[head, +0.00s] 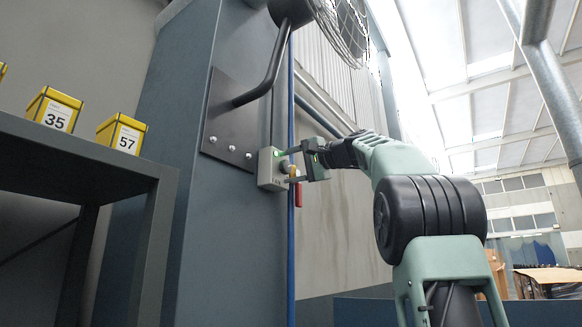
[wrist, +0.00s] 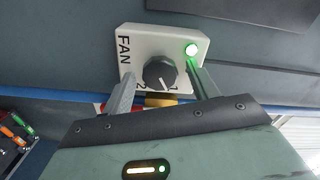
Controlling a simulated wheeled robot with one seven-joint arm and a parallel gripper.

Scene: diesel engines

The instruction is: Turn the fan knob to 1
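The grey fan control box (head: 268,170) is on the blue-grey column, below a dark bracket plate. In the wrist view the box (wrist: 140,42) reads FAN and has a lit green light (wrist: 191,49). Its round black knob (wrist: 160,73) has a pale pointer mark toward the lower edge; a "2" shows at its lower left, and a partly covered mark at its lower right looks like a "1". My gripper (head: 287,166) is at the box. In the wrist view its fingers (wrist: 162,82) are apart, one on each side of the knob; I cannot tell whether they touch it.
A caged fan (head: 343,25) hangs above on a dark arm. A blue pipe (head: 291,230) runs vertically close beside the box. A grey shelf (head: 60,145) with yellow boxes (head: 122,135) stands left. Open room lies to the right.

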